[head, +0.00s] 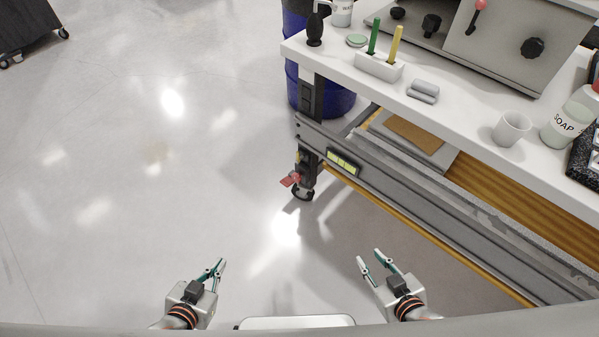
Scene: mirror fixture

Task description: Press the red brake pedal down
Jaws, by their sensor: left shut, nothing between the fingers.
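The red brake pedal (289,180) sticks out to the left from the caster (303,188) at the foot of the workbench's near-left leg, close to the floor. Whether it is up or down is too small to tell. My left gripper (221,262) is at the bottom of the head view, shut and empty, below and left of the pedal and well apart from it. My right gripper (369,255) is at the bottom, right of the pedal, with its fingers apart and nothing between them. It is also clear of the pedal.
The white workbench top (463,116) carries a pen block (379,67), a cup (511,128), a soap bottle (570,121) and a grey panel with knobs (520,45). A blue drum (338,100) stands behind the leg. The floor (130,190) to the left is clear.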

